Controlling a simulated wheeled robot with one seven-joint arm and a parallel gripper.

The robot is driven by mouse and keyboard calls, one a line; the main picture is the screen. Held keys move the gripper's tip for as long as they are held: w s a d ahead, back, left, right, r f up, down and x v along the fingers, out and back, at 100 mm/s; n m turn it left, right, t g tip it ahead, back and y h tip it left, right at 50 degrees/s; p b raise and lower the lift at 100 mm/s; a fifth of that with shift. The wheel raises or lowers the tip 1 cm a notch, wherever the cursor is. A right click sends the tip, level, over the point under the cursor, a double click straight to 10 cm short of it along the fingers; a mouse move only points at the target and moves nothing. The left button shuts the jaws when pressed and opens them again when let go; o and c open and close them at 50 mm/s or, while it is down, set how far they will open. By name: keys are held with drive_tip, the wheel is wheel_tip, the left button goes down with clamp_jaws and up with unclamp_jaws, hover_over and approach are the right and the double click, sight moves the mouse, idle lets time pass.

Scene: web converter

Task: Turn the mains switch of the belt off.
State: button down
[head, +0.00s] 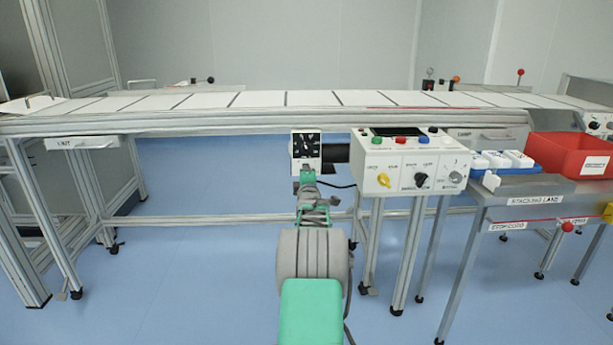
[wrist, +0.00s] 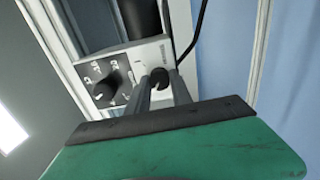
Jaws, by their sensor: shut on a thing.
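A white switch box (head: 297,164) hangs under the front rail of the belt (head: 260,98), left of the control panel. Its black dial plate (head: 306,145) faces me. In the wrist view the box shows a black rotary knob (wrist: 107,89) with white markings around it. My gripper (head: 309,174) is at the box's lower edge. In the wrist view my gripper (wrist: 160,88) is shut on a small black round knob (wrist: 159,76) beside the dial plate. The fingers are apart from the rotary knob. In the head view my arm hides the fingertips and that small knob.
The white control panel (head: 374,164) with coloured buttons and a yellow knob stands close on the right. A black cable (head: 338,186) hangs between. A steel table (head: 500,187) with a red bin (head: 567,153) is farther right. The floor (head: 190,270) left of my arm is clear.

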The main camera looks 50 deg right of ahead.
drive_tip(key=shift+w, duration=0.1)
drive_tip(key=c, duration=1.3)
unclamp_jaws()
drive_tip(key=shift+a, duration=0.1)
drive_tip(key=shift+c, duration=0.2)
drive_tip(key=shift+o, duration=1)
drive_tip(key=p+v, duration=0.2)
drive_tip(key=v, duration=0.5)
drive_tip(key=shift+s+a, duration=0.2)
drive_tip(key=shift+s, duration=0.15)
drive_tip(key=shift+p, duration=0.3)
